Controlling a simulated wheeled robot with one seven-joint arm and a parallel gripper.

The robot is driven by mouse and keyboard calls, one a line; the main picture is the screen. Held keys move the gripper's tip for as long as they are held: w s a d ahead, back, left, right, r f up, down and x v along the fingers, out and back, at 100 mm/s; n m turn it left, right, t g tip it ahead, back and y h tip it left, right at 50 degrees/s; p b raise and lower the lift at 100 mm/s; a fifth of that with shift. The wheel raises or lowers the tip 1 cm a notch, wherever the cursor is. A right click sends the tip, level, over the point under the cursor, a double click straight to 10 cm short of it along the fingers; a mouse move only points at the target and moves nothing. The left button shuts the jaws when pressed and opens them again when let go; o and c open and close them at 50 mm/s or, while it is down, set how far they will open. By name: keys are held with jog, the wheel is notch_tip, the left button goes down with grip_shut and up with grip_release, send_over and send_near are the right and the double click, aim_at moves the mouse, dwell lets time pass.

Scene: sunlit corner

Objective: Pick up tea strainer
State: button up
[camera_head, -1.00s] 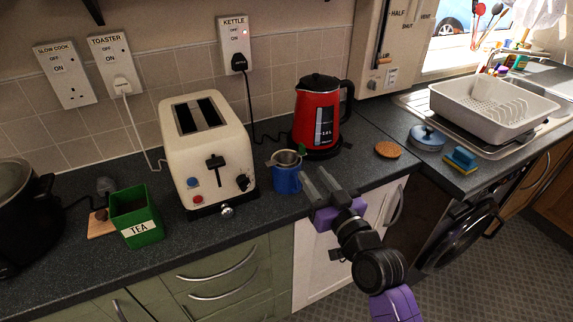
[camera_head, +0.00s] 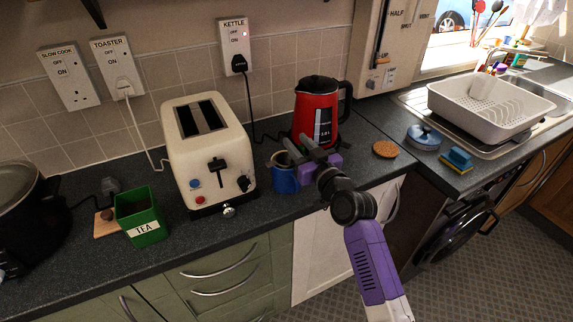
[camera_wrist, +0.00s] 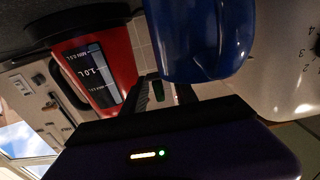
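The blue mug (camera_head: 285,180) stands on the counter between the toaster and the red kettle. The tea strainer (camera_head: 279,158) sits in the mug's mouth, partly hidden by my fingers in the head view. My gripper (camera_head: 297,145) is at the mug's upper right, in front of the kettle.
The red kettle (camera_head: 317,112) stands close behind my gripper. The cream toaster (camera_head: 215,150) is left of the mug. A green tea tin (camera_head: 141,215) stands farther left. A round cork mat (camera_head: 386,149) and a blue lidded dish (camera_head: 425,138) lie to the right.

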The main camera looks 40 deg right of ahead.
jog(key=shift+w+d, duration=0.1)
jog(key=shift+w, duration=0.15)
grip_shut()
dwell(1.3)
